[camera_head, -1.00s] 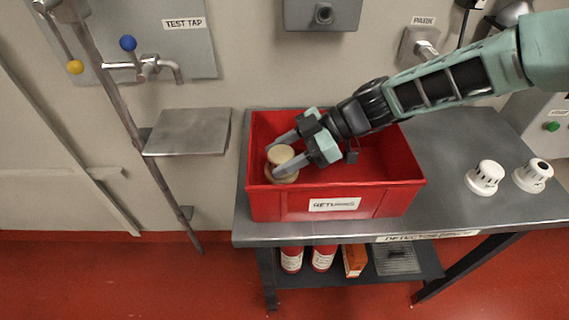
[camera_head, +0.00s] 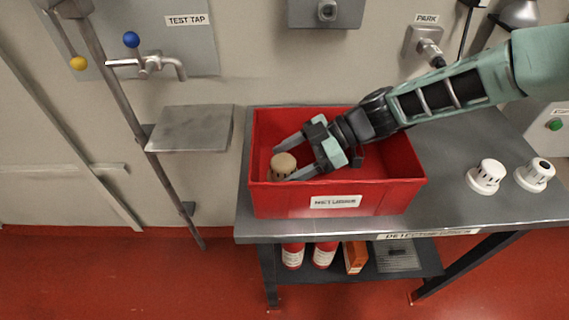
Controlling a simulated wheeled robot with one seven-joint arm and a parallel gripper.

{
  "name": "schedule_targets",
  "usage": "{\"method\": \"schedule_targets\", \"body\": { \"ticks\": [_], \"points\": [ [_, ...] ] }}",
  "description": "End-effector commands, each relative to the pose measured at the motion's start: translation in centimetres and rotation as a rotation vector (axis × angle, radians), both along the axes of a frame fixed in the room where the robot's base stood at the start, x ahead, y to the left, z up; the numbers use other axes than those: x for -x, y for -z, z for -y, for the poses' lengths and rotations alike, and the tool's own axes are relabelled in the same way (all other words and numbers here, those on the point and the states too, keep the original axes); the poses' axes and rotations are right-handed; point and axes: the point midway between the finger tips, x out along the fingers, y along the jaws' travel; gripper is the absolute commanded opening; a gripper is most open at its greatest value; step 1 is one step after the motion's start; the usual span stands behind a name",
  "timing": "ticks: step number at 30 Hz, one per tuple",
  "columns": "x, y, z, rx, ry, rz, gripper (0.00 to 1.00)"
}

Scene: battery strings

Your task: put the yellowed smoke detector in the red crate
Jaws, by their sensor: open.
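The yellowed smoke detector (camera_head: 283,164) is inside the red crate (camera_head: 290,200), near its left end. Its beige top shows, while its lower part is partly hidden by the crate's front wall and a finger. My gripper (camera_head: 283,162) reaches into the crate from the right. Its two fingers are spread, one behind the detector and one in front of it. I cannot tell whether either finger touches it. The crate stands on the grey metal bench (camera_head: 443,165) with a label on its front.
Two white detectors (camera_head: 486,177) (camera_head: 534,175) stand on the bench to the right. A grey wall shelf (camera_head: 190,128) and a pipe are left of the crate. Red containers (camera_head: 324,255) and an orange box (camera_head: 355,257) sit on the lower shelf.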

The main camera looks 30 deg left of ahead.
Motion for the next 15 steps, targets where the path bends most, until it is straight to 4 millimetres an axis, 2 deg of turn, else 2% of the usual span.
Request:
{"method": "schedule_targets", "body": {
  "ticks": [9, 15],
  "points": [
    [-3.1, -2.2, 3.3, -0.001, 0.003, 0.001, 0.7],
    [-3.6, -2.8, 3.9, 0.0, 0.001, -0.002, 0.7]
  ]
}}
